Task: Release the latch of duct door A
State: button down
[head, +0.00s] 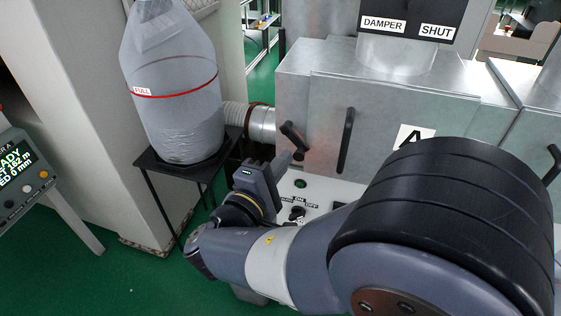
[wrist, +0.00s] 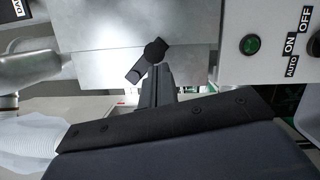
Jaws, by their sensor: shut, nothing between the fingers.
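Duct door A (head: 378,115) is a grey metal panel labelled "A", with a black vertical bar handle (head: 346,140). It looks closed. The latch (head: 291,135) is a short black lever at the door's left edge, tilted in the head view. It also shows in the wrist view (wrist: 150,58), with a round pivot and an angled arm. My gripper (head: 287,163) is shut and empty, just below the latch. In the wrist view its fingertips (wrist: 161,70) are right by the latch's pivot; I cannot tell whether they touch it.
A control panel (head: 330,191) with a green button and an AUTO/ON/OFF switch lies just below the door. A full clear bag (head: 175,90) stands on a black stand (head: 180,166) at left, beside a ribbed hose (head: 236,115). A "DAMPER SHUT" sign (head: 410,25) is above.

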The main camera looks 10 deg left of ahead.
jog(key=shift+d+n, duration=0.25)
jog(key=shift+n, duration=0.45)
jog(key=n, duration=0.2)
jog(key=d+r+n+t+p, duration=0.1)
jog(key=n, duration=0.2)
jog(key=d+n+t+y+p, duration=0.1)
jog(key=n, duration=0.1)
jog(key=shift+s+d+r, duration=0.1)
jog(key=shift+r, duration=0.3)
dwell(0.6)
jog(key=b, duration=0.4)
send_near(296, 159)
jog(key=shift+s+a+f, duration=0.25)
jog(key=shift+a+f, duration=0.25)
jog(key=shift+f, duration=0.05)
jog(key=shift+s+a+f, duration=0.3)
jog(key=shift+a+f, duration=0.25)
